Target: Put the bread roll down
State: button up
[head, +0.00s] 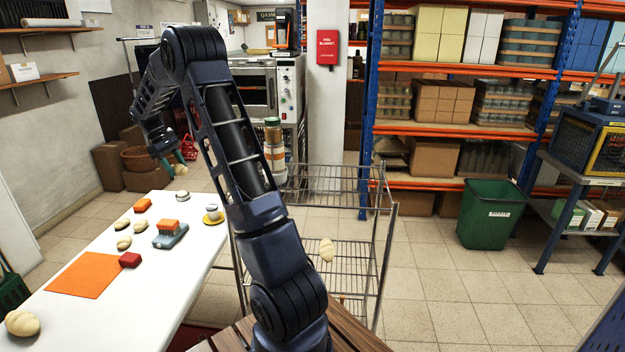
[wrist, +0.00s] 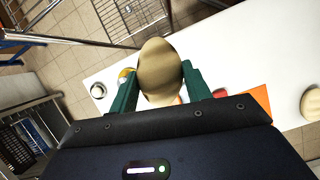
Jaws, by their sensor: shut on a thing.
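My gripper (head: 174,163) is above the far end of the white table (head: 190,255) in the head view. In the wrist view its green fingers (wrist: 158,90) are shut on a tan, oval bread roll (wrist: 159,66). The held roll also shows small under the fingers in the head view (head: 181,170). It appears to be in the air, clear of the tabletop. The gap under it is hard to judge.
Several other rolls lie on the table, one (head: 22,323) at the near corner. A wire rack (head: 340,240) stands to the right.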

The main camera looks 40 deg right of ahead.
jog(key=s+d+r+m+y, duration=0.1)
jog(key=d+r+m, duration=0.1)
jog(key=d, duration=0.7)
jog(key=s+d+r+m, duration=0.1)
jog(key=d+r+m, duration=0.1)
jog(key=d, duration=0.6)
notch_tip(320, 180, up, 10)
jog(key=m+y, duration=0.4)
jog(key=m, duration=0.6)
send_over(339, 173)
jog(key=w+d, duration=0.1)
jog(key=f, duration=1.9)
jog(key=shift+w+f, duration=0.1)
jog(key=shift+w, duration=0.1)
jog(key=shift+f, duration=0.15)
jog(key=o, duration=1)
